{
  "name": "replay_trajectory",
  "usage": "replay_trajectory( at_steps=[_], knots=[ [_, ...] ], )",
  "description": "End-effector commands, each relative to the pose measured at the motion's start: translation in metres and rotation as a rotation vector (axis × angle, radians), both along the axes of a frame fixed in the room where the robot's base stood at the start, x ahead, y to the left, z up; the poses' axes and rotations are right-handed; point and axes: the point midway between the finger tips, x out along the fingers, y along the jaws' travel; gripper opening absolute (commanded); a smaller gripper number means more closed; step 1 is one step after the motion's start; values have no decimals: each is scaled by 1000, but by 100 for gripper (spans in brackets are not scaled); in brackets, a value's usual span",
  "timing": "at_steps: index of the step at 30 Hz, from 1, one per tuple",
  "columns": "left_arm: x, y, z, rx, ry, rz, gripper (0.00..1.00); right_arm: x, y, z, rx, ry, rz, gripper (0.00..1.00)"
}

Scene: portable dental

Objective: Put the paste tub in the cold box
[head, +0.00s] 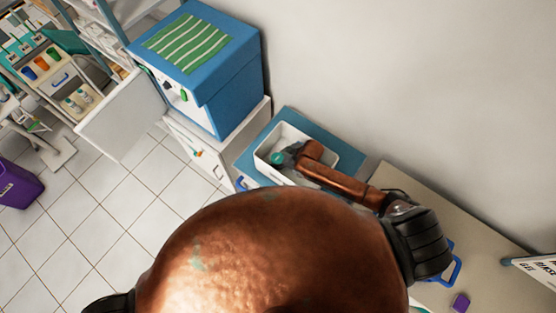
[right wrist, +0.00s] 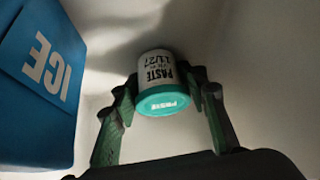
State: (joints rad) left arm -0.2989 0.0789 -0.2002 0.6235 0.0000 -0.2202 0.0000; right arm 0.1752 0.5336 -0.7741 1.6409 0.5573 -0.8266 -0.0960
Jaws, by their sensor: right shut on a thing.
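The paste tub (right wrist: 157,75) is white with a teal lid and dark lettering. My right gripper (right wrist: 158,97) is shut on it, with one finger on each side, lid towards the wrist camera. In the head view the right gripper (head: 286,158) is inside the open cold box (head: 328,160), which has a white interior and blue around it. A teal patch of the tub (head: 277,158) shows at the fingertips. Whether the tub touches the box floor, I cannot tell. My left gripper is not in view.
A blue ice pack (right wrist: 45,75) marked ICE stands beside the tub in the right wrist view. Left of the cold box is a blue cabinet (head: 232,95) with a green striped cloth on top. A counter (head: 410,185) lies right, with a purple object (head: 460,302).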

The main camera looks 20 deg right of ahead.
Motion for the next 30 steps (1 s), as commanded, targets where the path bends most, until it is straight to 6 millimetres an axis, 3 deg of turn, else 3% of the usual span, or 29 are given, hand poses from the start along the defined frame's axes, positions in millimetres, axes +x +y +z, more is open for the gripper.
replay_trajectory(
  at_steps=[10, 11, 15, 23, 30],
  knots=[
    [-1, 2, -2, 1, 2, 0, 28, 0, 0, -3, 1, -1, 0, 14],
    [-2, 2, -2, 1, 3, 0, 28, 0, 0, -4, 1, -1, 0, 40],
    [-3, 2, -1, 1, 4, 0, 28, 0, 0, -3, 1, -1, 0, 48],
    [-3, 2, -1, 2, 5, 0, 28, 0, 0, -1, 1, -1, 0, 48],
    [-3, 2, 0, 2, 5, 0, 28, -8, -11, 22, 0, -3, 1, 48]
  ],
)
